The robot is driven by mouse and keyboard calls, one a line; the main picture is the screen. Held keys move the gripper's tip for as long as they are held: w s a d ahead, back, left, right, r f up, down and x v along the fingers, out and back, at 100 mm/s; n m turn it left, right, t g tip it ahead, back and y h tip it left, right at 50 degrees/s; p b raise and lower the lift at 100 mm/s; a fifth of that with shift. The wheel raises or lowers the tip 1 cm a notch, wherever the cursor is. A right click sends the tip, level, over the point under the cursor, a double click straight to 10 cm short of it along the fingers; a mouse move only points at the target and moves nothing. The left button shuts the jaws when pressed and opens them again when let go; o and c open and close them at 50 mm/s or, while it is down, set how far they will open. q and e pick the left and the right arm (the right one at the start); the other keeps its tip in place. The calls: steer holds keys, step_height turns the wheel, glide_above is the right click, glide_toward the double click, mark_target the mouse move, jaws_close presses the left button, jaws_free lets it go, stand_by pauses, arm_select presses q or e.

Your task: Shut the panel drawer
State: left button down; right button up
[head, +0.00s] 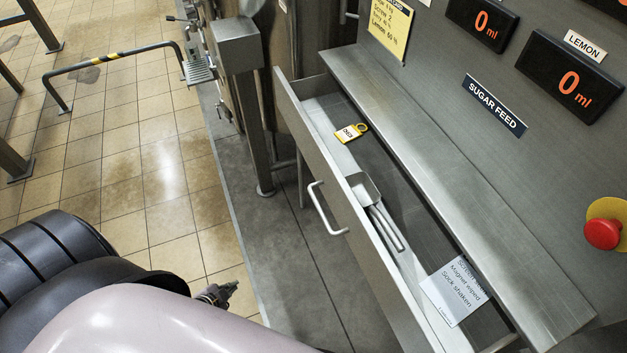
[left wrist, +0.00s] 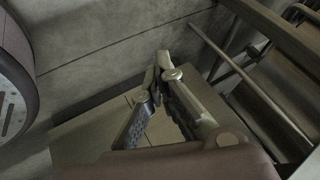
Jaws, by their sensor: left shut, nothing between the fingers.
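The panel drawer (head: 327,160) stands pulled out from the steel panel in the head view. Its bar handle (head: 324,212) is on the front face. Inside lie a yellow-edged tag (head: 350,132), a metal scoop (head: 364,189) and a printed card (head: 453,293). My left gripper (head: 232,286) is low at the bottom of the head view, left of the drawer front and apart from it. In the left wrist view its fingers (left wrist: 155,75) are closed together at the tips with nothing between them. My right gripper is in neither view.
The panel above carries displays (head: 569,82), a sugar feed label (head: 495,105) and a red stop button (head: 602,234). A steel post (head: 252,120) stands beyond the drawer. A striped barrier rail (head: 110,57) stands at the far left. The tiled floor between is clear.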

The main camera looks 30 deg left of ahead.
mark_target(323, 175)
arm_select(q)
steer(key=w+a+r+m+t+h+b, duration=0.1)
steer(key=w+r+m+t+h+b, duration=0.15)
steer(key=w+r+m, duration=0.6)
steer(key=w+a+r+m+t+h+b, duration=0.15)
steer(key=w+r+t+h, duration=0.35)
steer(key=r, duration=0.8)
steer(key=w+d+r+m+g+h+b, duration=0.1)
steer(key=d+r+m+h, duration=0.2)
steer(key=d+r+m, duration=0.3)
steer(key=d+r+m+g+h+b, duration=0.1)
steer(key=d+r+m+h, duration=0.15)
steer(key=r, duration=0.55)
steer(key=shift+m, duration=0.35)
steer(key=x, duration=0.6)
steer(key=p+x, duration=0.1)
steer(key=x, duration=0.5)
steer(key=shift+w+d+f, duration=0.15)
steer(key=shift+w+f, duration=0.1)
steer(key=shift+w, duration=0.1)
steer(key=shift+w+d+f+t+y, duration=0.1)
steer(key=shift+w+d+t+y, duration=0.2)
steer(key=shift+w+d, duration=0.25)
steer(key=shift+a, duration=0.1)
